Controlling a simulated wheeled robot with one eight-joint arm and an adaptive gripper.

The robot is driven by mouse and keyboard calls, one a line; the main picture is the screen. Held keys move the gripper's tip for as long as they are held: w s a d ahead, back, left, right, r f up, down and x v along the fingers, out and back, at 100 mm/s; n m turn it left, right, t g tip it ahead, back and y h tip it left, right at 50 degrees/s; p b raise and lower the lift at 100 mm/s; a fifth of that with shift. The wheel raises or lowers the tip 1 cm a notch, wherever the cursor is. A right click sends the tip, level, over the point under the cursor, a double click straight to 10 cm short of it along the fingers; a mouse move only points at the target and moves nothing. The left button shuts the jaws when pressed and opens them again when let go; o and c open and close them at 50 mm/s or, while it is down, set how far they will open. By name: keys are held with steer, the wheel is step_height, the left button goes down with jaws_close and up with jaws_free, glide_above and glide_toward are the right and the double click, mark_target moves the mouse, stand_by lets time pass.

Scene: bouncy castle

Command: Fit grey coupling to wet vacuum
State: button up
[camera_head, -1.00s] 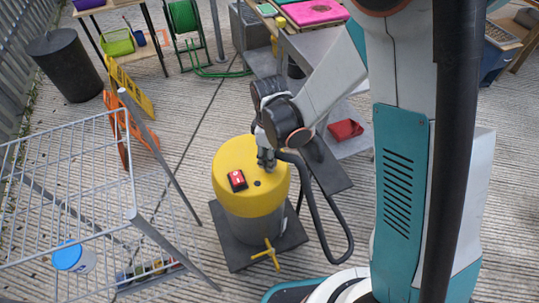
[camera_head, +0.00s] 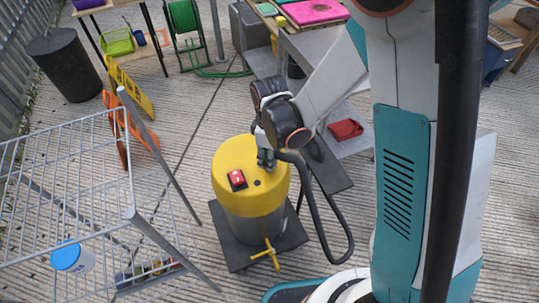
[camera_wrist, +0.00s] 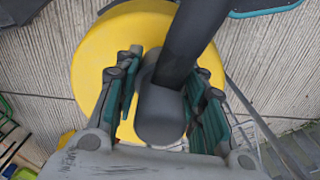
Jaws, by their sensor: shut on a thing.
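The wet vacuum has a yellow lid (camera_head: 235,165) on a grey drum (camera_head: 252,229) and stands upright on a dark flat base. Its lid carries a red switch (camera_head: 237,180) and a small dark round spot (camera_head: 257,183). My gripper (camera_head: 266,160) is over the rear right part of the lid. In the wrist view my gripper (camera_wrist: 172,105) is shut on the grey coupling (camera_wrist: 158,118), with a dark hose (camera_wrist: 192,38) running from it. The yellow lid (camera_wrist: 95,60) lies behind the coupling there. The coupling's lower end is hidden, so I cannot tell whether it touches the lid.
The black hose (camera_head: 327,235) loops down to the right of the vacuum. A yellow tap (camera_head: 266,254) sticks out at the drum's front. A white wire rack (camera_head: 70,200) stands at left, with a blue-lidded tub (camera_head: 68,257) below. A grey metal bench (camera_head: 350,115) stands behind right.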

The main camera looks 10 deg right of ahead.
steer(key=shift+f+b, duration=1.1)
steer(key=shift+f, duration=0.3)
stand_by(0.7)
steer(key=o, duration=1.1)
steer(key=shift+c, duration=0.2)
step_height(320, 180, up, 12)
steer(key=shift+w+d+r, duration=0.1)
steer(key=shift+d+r, duration=0.15)
steer(key=shift+d, duration=0.05)
steer(key=w+d+r+m, duration=0.1)
steer(key=d+r+m, duration=0.3)
steer(key=d, duration=0.5)
steer(key=s+d+r+m+t, duration=0.2)
steer(key=s+r+m+t, duration=0.1)
steer(key=s, duration=0.4)
steer(key=s+d+r+m+t, duration=0.2)
steer(key=s+r+m+t, duration=0.2)
steer(key=s, duration=0.3)
steer(key=shift+d+r+m, duration=0.3)
steer(key=shift+r+m, duration=0.4)
steer(key=shift+m, duration=0.2)
